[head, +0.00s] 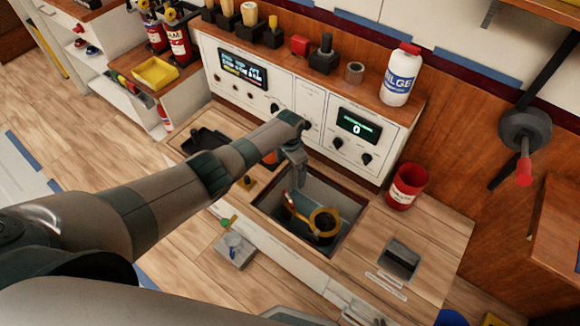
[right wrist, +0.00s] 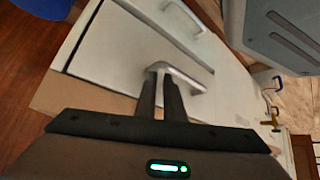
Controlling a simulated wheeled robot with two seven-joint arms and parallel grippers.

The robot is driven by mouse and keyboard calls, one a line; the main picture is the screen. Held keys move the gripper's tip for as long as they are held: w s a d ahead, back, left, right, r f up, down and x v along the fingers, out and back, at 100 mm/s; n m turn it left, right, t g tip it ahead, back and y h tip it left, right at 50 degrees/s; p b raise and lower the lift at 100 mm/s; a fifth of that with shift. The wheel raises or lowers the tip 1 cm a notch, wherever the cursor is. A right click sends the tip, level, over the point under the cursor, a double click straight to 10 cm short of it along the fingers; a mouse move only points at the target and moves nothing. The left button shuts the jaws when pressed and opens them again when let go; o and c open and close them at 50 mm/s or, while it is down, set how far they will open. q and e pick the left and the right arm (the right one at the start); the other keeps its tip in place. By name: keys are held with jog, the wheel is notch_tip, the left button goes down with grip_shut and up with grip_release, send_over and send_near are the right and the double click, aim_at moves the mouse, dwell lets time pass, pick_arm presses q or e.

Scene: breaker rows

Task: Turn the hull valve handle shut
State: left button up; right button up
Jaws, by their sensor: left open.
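The open floor recess (head: 345,198) in the wooden counter holds a red lever (head: 289,202) and a yellow ring (head: 325,221). These look like the hull valve's parts; how they join is too small to tell. My left gripper (head: 300,180) is open and points down over the recess's back left part, above and apart from the lever as far as I can tell. My right gripper (right wrist: 161,95) shows only in the right wrist view. Its fingers are close together on either side of a pale bar handle (right wrist: 190,78) on a white front, and look closed on it.
A white panel (head: 310,112) with knobs and two displays stands behind the recess. A red can (head: 407,187) stands to its right, and a white bottle (head: 398,76) stands on the panel's shelf. A black tray (head: 206,141) lies left of the recess, partly behind my left arm.

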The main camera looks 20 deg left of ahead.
pick_arm(q)
jog(key=shift+a+f, duration=0.15)
jog(key=shift+f, duration=0.05)
jog(key=shift+r+p, duration=0.25)
jog(key=shift+p, duration=0.25)
dwell(0.3)
dwell(0.4)
notch_tip(320, 180, up, 18)
jog(key=s, duration=0.1)
jog(key=shift+a+p, duration=0.3)
dwell(0.3)
jog(key=shift+s, duration=0.1)
